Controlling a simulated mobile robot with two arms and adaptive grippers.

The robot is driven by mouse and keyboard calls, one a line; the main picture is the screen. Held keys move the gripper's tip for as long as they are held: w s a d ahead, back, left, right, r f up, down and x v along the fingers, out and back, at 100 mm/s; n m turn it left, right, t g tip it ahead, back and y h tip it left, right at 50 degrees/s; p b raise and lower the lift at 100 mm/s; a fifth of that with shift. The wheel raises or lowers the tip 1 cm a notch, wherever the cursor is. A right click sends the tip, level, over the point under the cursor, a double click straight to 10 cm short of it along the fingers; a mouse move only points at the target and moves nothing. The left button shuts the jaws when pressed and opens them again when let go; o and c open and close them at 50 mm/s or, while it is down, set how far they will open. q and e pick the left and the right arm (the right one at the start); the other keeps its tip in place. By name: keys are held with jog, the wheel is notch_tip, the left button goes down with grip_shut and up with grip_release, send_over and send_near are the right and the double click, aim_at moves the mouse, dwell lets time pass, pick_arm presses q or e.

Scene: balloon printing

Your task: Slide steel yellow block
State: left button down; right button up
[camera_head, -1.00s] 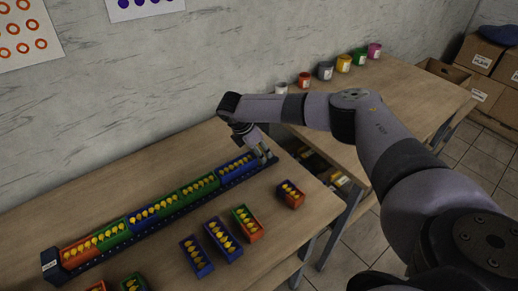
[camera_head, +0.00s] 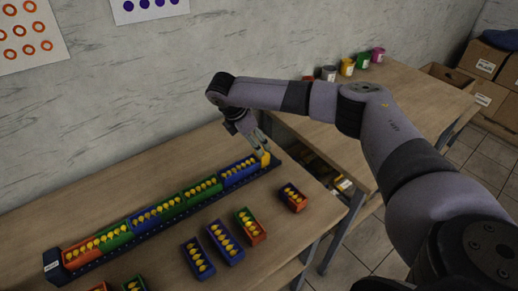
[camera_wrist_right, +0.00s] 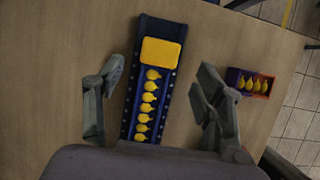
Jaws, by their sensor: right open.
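The yellow block (camera_head: 265,159) stands in the right end of the long dark rail (camera_head: 275,168). In the right wrist view the yellow block (camera_wrist_right: 161,51) lies across the rail (camera_wrist_right: 149,23), just beyond a blue tray of yellow balloons (camera_wrist_right: 149,104). My right gripper (camera_head: 260,150) is open above the rail. In the right wrist view its fingers (camera_wrist_right: 157,88) are spread on either side of the rail, with nothing between them but the rail and blue tray below. My left gripper is in neither view.
Several coloured trays of balloons line the rail, including a green one (camera_head: 203,190). Loose trays lie in front, such as an orange and blue one (camera_head: 293,197), also in the wrist view (camera_wrist_right: 249,83). Paint pots (camera_head: 347,66) stand on the far table.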

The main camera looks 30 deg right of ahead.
jog(key=v, duration=0.4)
dwell(0.4)
